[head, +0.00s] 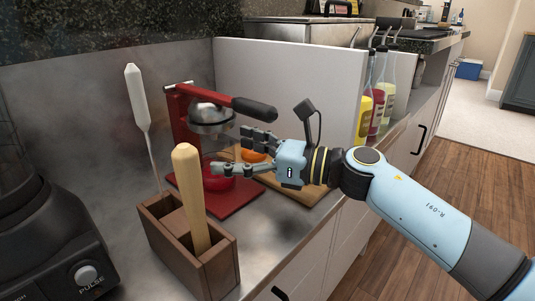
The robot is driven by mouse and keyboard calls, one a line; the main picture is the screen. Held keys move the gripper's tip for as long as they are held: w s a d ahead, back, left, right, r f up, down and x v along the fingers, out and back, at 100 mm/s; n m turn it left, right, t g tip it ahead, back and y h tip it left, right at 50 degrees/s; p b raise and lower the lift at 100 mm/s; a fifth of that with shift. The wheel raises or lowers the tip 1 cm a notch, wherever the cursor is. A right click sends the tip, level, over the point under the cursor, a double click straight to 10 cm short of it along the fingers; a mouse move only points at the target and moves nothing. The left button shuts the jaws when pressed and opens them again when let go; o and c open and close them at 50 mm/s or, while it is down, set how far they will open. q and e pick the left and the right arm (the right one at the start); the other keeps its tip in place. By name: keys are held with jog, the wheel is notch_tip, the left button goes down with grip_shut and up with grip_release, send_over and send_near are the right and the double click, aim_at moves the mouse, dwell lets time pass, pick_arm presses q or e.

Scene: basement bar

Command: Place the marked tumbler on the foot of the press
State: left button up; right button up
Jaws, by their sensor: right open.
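The red press (180,110) stands on the steel counter, with a metal head and a black-gripped lever (255,108) pointing right. Its flat red foot (240,196) lies on the counter. My right gripper (228,150) reaches in from the right under the lever. Its fingers are open and spread, one behind the other, around the space above that red shape. My left gripper is out of view.
A wooden holder (165,240) with a wooden muddler (190,200) and a white-handled tool (137,95) stands in front. A blender base (50,255) is at left. A cutting board (300,190) with orange fruit (252,155) lies behind my gripper. Bottles (378,100) stand beyond a white panel (290,80).

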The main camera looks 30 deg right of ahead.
jog(key=v, duration=0.8)
jog(key=shift+s+d, duration=0.2)
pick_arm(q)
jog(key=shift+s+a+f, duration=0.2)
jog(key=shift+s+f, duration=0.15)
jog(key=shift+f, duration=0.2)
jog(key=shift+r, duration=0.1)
